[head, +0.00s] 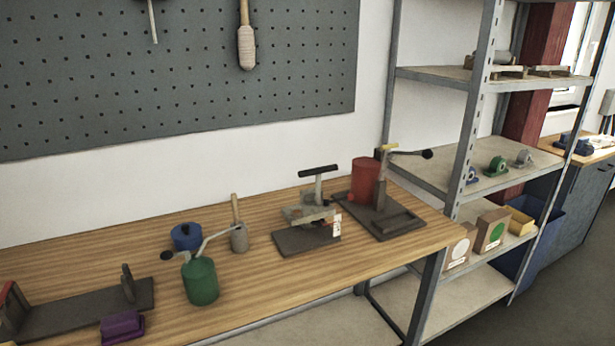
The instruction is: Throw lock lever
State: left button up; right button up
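Several levers and handles stand on the wooden bench; I cannot tell for sure which one is the lock lever. At the right end, a dark base (393,221) carries a red cylinder (364,180) and a post with a yellow top piece. A lever with a black knob (427,154) sticks out to the right there, roughly level. Left of it, a fixture on a dark plate (290,241) has an upright post with a black T-handle (318,171) and a small white tag. A green cylinder (201,283) has a bent crank with a black knob (167,255). Neither gripper is in view.
A blue pot (186,238) and a wooden-handled tool (239,238) stand mid-bench. A dark fixture (85,309) and a purple block (122,327) lie at the left. A metal shelf (467,120) with parts and boxes stands right of the bench. The front bench strip is mostly clear.

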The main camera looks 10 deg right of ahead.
aim_at(350, 196)
jog(key=i+l+u, duration=0.1)
jog(key=l, duration=0.45)
jog(key=i+l+u, duration=0.1)
jog(key=l, duration=0.5)
jog(key=i+l+u, duration=0.1)
jog(key=l, duration=0.45)
jog(key=i+l+u, duration=0.1)
jog(key=l, duration=0.5)
jog(key=i+l, duration=0.15)
jog(key=l, duration=0.45)
jog(key=u, duration=0.05)
